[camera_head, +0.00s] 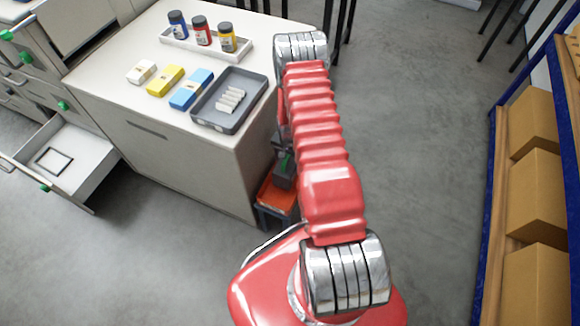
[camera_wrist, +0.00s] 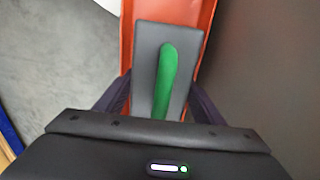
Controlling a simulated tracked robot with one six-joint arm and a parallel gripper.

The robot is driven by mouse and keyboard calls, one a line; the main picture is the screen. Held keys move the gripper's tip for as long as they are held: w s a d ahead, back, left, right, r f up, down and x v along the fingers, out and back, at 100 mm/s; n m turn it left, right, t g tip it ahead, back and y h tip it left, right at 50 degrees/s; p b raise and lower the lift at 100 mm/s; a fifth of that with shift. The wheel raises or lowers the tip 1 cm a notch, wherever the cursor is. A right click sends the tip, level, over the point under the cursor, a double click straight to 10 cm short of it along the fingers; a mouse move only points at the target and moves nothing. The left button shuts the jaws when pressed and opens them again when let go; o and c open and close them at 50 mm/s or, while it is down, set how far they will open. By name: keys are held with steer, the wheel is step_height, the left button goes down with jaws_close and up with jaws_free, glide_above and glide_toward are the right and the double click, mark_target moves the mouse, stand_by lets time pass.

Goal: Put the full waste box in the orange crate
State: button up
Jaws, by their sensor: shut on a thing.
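The waste box (camera_wrist: 146,75) is a dark grey box with a green handle (camera_wrist: 168,75) along its top. My gripper (camera_wrist: 160,100) is shut on it, with dark fingers at both sides of its near end. The orange crate (camera_wrist: 127,30) shows around and beyond the box in the wrist view. In the head view the box (camera_head: 284,178) is at the orange crate (camera_head: 275,198), beside the cabinet, partly behind my red arm. I cannot tell whether the box touches the crate's floor. The box's contents and my gripper in the head view are hidden.
A white-topped cabinet (camera_head: 110,72) stands left of the crate, bearing a grey tray (camera_head: 207,112), coloured packets and several jars. An open drawer (camera_head: 85,160) juts out at left. A blue shelf (camera_head: 491,190) with cardboard boxes stands at right. The floor between is clear.

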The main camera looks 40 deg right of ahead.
steer(key=shift+f, duration=1.95)
steer(key=shift+f, duration=0.1)
steer(key=o, duration=1.8)
step_height(320, 180, up, 12)
steer(key=shift+r, duration=0.1)
steer(key=shift+s, duration=0.1)
